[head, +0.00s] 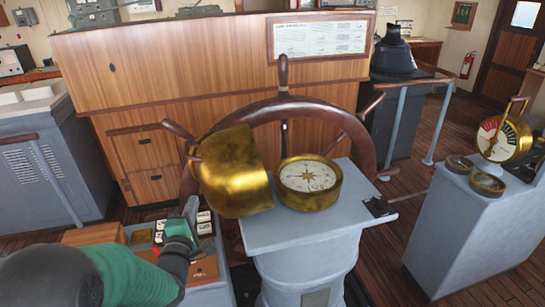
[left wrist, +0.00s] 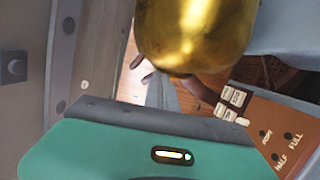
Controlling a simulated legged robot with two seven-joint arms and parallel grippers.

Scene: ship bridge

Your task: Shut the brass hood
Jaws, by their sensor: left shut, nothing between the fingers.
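The brass hood (head: 232,170) stands open, tipped to the left side of the compass (head: 309,182), whose white card and brass rim are uncovered. The compass sits on a grey pedestal (head: 255,232). My left gripper (head: 190,215) is shut and empty, low and to the left of the hood, above a control panel. In the head view it appears apart from the hood. In the left wrist view the rounded brass hood (left wrist: 195,30) fills the top middle, beyond my left gripper (left wrist: 160,92). My right gripper is not in view.
The wooden ship's wheel (head: 255,112) stands just behind the hood and compass. The control panel (head: 205,270) with pale labelled buttons lies below my left gripper. A brass telegraph (head: 502,138) stands on a grey console (head: 470,225) at the right.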

